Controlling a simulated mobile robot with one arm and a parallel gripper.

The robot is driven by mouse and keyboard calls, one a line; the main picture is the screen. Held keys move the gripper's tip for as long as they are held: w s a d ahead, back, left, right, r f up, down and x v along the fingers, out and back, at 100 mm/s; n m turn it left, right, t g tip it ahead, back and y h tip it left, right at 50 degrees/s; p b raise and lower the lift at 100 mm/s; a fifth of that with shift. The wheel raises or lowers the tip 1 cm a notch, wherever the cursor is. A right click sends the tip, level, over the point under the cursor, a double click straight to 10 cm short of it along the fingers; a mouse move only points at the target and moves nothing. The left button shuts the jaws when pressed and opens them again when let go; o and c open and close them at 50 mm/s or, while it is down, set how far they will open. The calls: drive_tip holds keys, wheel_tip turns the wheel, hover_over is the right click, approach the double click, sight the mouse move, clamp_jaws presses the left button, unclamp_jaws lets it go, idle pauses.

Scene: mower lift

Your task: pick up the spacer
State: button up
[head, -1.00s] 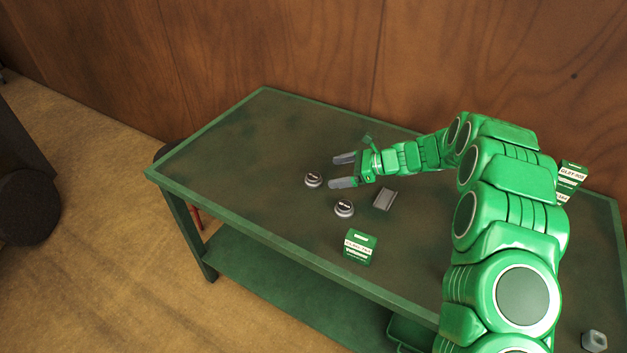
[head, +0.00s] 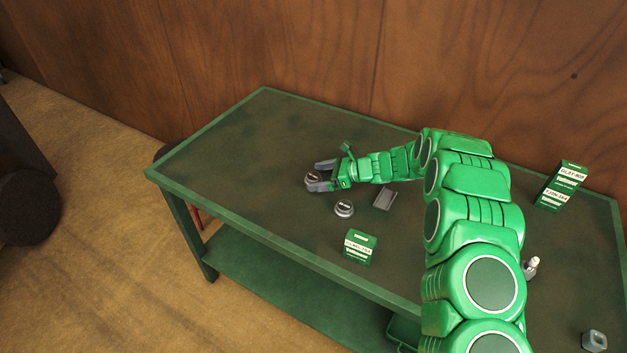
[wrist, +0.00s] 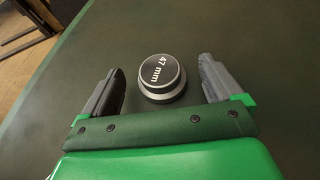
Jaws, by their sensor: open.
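A round grey spacer with a dark top marked "47 mm" (wrist: 162,75) sits on the green table, between the two fingertips of my gripper (wrist: 161,66) in the wrist view. A gap shows on each side of it, so the fingers do not appear to touch it. In the head view my gripper (head: 315,177) is low at the table, open around this spacer (head: 312,178), which the fingers partly hide. A second, similar round spacer (head: 344,208) stands just right and nearer; its marking is too small to read.
A flat grey plate (head: 384,199) lies right of the second spacer. A small green box (head: 360,247) stands near the front edge, and a taller green box (head: 561,187) at the right. A white-topped item (head: 531,267) and grey block (head: 594,341) are at right. The table's left part is clear.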

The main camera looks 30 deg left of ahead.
sight(314, 176)
drive_tip(key=shift+x, duration=1.2)
drive_tip(key=shift+r, duration=0.1)
drive_tip(key=c, duration=1.3)
drive_tip(key=shift+o, duration=0.2)
drive_tip(key=shift+r, duration=0.35)
wheel_tip(314, 176, up, 2)
drive_tip(key=shift+r, duration=0.15)
drive_tip(key=s+d+r, duration=0.9)
drive_tip(key=s+r, duration=0.1)
drive_tip(key=shift+s+d, duration=0.15)
drive_tip(key=shift+s, duration=0.15)
